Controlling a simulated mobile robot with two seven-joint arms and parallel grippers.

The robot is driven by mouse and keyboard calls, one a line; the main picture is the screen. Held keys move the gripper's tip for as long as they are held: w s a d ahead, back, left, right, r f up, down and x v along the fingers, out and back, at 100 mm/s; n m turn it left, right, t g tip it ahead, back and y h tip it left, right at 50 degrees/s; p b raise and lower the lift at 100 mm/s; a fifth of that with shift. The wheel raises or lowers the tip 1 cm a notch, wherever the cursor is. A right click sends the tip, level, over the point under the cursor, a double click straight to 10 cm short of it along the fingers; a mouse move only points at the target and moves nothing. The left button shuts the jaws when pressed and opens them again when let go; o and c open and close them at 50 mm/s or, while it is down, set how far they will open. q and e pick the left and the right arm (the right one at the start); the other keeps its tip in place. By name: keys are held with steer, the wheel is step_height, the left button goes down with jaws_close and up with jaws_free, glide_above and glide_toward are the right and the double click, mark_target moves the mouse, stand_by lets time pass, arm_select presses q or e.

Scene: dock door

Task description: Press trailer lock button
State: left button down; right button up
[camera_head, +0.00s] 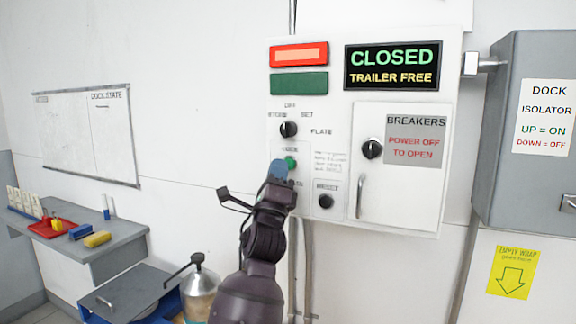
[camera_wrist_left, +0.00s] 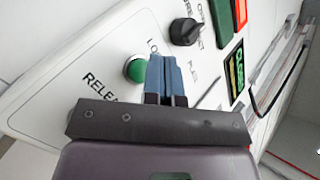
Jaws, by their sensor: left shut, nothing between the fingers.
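The control panel (camera_head: 450,150) is a white box on the wall. Its green round button (camera_head: 291,162) is partly covered by my gripper in the head view. In the left wrist view the green button (camera_wrist_left: 135,69) shows beside a label that starts "LO", with a label starting "RELE" nearby. My left gripper (camera_head: 279,169) is shut and empty, its blue fingertips in front of the panel by the button. In the left wrist view the fingertips (camera_wrist_left: 164,68) lie just right of the button. I cannot tell whether they touch the panel. My right gripper is not in view.
A black selector knob (camera_head: 288,129) sits above the button and a black button (camera_head: 326,201) to its lower right. The display (camera_head: 393,66) reads CLOSED, TRAILER FREE. The red lamp (camera_head: 299,55) looks lit. A grey isolator box (camera_head: 530,190) stands out at right.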

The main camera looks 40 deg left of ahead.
arm_select(q)
steer(key=shift+w, duration=0.15)
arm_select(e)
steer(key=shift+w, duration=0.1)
arm_select(q)
steer(key=shift+w+a, duration=0.1)
steer(key=shift+w, duration=0.15)
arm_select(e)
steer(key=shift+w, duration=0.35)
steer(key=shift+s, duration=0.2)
